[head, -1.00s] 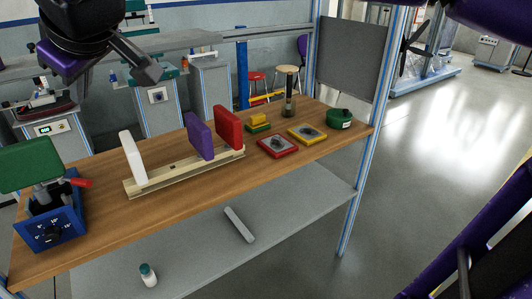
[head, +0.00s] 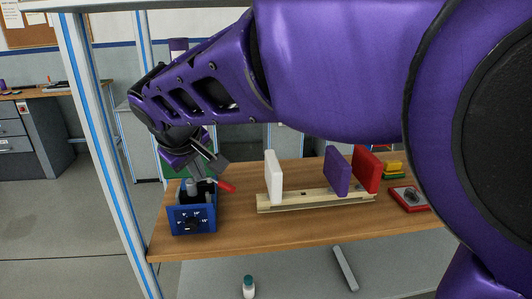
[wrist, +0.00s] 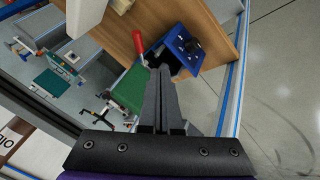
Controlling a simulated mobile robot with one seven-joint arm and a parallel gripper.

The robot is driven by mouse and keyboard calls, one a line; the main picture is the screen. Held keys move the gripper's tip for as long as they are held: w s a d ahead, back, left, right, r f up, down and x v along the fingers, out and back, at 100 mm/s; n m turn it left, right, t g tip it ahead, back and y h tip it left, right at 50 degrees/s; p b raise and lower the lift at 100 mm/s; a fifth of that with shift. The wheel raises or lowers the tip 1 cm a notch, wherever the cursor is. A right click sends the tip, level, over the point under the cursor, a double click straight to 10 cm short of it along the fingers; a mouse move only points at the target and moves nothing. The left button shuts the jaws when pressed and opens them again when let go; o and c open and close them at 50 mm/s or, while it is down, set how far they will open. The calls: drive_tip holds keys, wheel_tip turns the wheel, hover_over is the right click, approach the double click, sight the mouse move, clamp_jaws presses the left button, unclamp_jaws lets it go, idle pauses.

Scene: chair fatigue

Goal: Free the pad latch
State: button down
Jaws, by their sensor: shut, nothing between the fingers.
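A green pad (head: 173,163) shows behind my arm, mostly hidden in the head view. In the wrist view the green pad (wrist: 128,88), the red handle (wrist: 138,42) and the blue box (wrist: 182,48) lie beyond my fingertips. My gripper (head: 221,161) is shut and empty, just above the box and lever. The shut fingers (wrist: 160,72) also show in the wrist view. Contact cannot be told.
A wooden rail (head: 310,201) right of the box bears a white panel (head: 273,178), a purple panel (head: 337,172) and a red panel (head: 366,170). A blue-striped post (head: 90,150) stands at the table's left. My arm hides much of the background.

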drive_tip(key=w+d+f, duration=0.1)
drive_tip(key=w+f, duration=0.7)
drive_tip(key=f, duration=0.1)
drive_tip(key=shift+w, duration=0.4)
drive_tip(key=shift+d, duration=0.15)
